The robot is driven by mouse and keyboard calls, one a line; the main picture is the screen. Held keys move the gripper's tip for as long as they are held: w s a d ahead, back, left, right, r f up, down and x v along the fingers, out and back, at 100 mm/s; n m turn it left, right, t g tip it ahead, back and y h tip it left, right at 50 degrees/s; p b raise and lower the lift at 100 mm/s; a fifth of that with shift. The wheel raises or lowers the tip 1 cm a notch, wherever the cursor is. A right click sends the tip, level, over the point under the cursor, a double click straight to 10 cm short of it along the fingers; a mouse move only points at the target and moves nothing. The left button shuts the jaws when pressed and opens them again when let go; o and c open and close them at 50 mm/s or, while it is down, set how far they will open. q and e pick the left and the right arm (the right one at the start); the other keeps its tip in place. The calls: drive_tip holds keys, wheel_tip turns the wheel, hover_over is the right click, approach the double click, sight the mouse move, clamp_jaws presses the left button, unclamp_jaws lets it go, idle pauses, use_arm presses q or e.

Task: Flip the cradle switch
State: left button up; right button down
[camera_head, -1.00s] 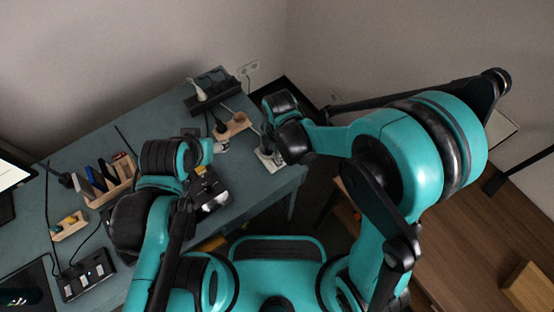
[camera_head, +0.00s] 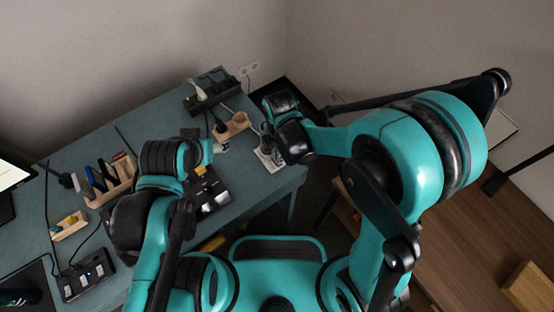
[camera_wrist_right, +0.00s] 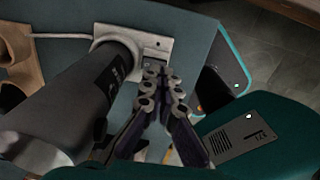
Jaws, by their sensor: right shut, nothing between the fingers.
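The pale cradle (camera_wrist_right: 160,46) sits at the table edge in the right wrist view, with a dark cylindrical tool (camera_wrist_right: 85,98) standing in its round collar. A small grey part, which may be the switch, shows on the cradle plate beside the collar, partly behind my fingertips. My right gripper (camera_wrist_right: 163,76) is shut and empty, its tips close to that part; contact cannot be told. In the head view the cradle (camera_head: 267,158) is beside my right gripper (camera_head: 268,140), partly covered by it. My left arm is over the table; its gripper fingers (camera_head: 198,182) are not clear.
The blue-grey table (camera_head: 155,115) holds a black power strip (camera_head: 212,96), a wooden holder (camera_head: 236,125) near the cradle, a wooden organiser (camera_head: 117,184) and a black box (camera_head: 87,275). A white cable (camera_wrist_right: 60,36) runs to the cradle. Open floor lies beyond the table edge.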

drive_tip(key=shift+f+b, duration=0.4)
drive_tip(key=shift+f, duration=0.05)
drive_tip(key=shift+r, duration=0.1)
wheel_tip(320, 180, up, 7)
drive_tip(key=p, duration=0.5)
idle(0.5)
drive_tip(key=s+d+r+m+t, duration=0.2)
drive_tip(key=d+r+m, duration=0.5)
drive_tip(key=m, duration=0.5)
drive_tip(key=s+d+r+m+t, duration=0.3)
drive_tip(key=d+r+m+t, duration=0.2)
drive_tip(key=d+m, duration=0.6)
wheel_tip(320, 180, up, 2)
drive_tip(key=shift+r+m, duration=0.15)
drive_tip(key=shift+m, duration=0.95)
